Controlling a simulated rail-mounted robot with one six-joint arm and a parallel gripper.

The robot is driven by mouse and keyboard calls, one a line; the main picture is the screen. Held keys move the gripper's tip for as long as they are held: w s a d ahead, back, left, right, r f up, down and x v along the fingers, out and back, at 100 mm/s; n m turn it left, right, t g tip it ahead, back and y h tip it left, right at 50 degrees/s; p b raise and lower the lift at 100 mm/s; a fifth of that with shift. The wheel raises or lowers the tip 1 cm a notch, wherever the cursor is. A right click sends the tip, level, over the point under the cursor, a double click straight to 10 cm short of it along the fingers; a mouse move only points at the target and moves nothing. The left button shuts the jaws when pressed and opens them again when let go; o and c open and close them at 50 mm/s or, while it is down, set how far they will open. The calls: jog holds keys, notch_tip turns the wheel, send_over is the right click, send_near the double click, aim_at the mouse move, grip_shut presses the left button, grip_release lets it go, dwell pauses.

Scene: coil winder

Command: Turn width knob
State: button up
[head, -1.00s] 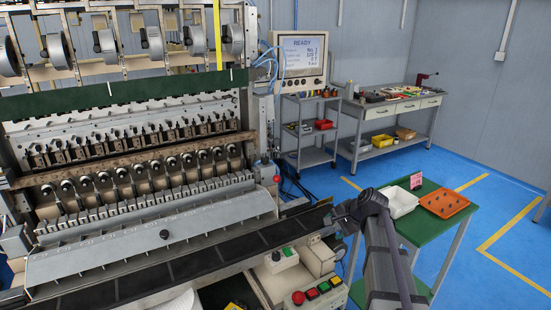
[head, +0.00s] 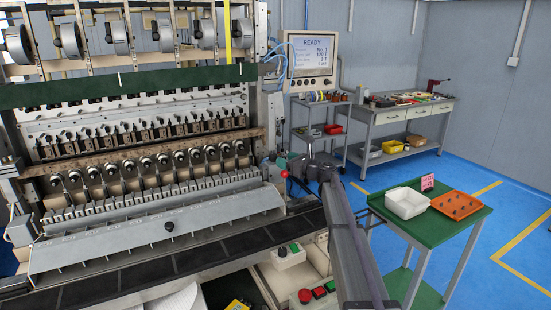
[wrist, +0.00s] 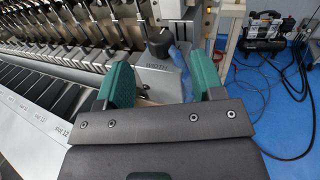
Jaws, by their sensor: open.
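The width knob (wrist: 159,43) is a dark, rounded knob at the end of the machine in the wrist view, with the label WIDTH on the grey housing (wrist: 158,72) below it. My gripper (wrist: 161,64) has two teal fingers spread wide, with nothing between them. The knob shows ahead of the gap between the fingertips, apart from both. In the head view my arm reaches to the right end of the coil winder (head: 150,235), where I cannot make out the knob.
A red-topped part (head: 284,173) sits close to my gripper on the machine's right end. A green table (head: 440,225) with a white bin (head: 405,203) and an orange tray (head: 461,206) stands right. A compressor (wrist: 265,30) and hoses lie on the floor.

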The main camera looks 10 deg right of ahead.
aim_at(275, 157)
jog(key=x, duration=0.5)
jog(key=shift+w+a, duration=0.15)
jog(key=shift+w, duration=0.05)
jog(key=shift+c, duration=0.2)
jog(key=c, duration=0.9)
jog(key=shift+o, duration=0.2)
jog(key=m+t+h, duration=0.1)
jog(key=m+h, duration=0.1)
jog(key=shift+s+a+t+h, duration=0.25)
jog(key=shift+s+t+h, duration=0.05)
jog(key=shift+t, duration=0.1)
jog(key=m+t+h, duration=0.1)
jog(key=m+h, duration=0.1)
jog(key=h, duration=0.1)
jog(key=shift+w+t, duration=0.1)
jog(key=shift+t, duration=0.2)
jog(key=o, duration=0.9)
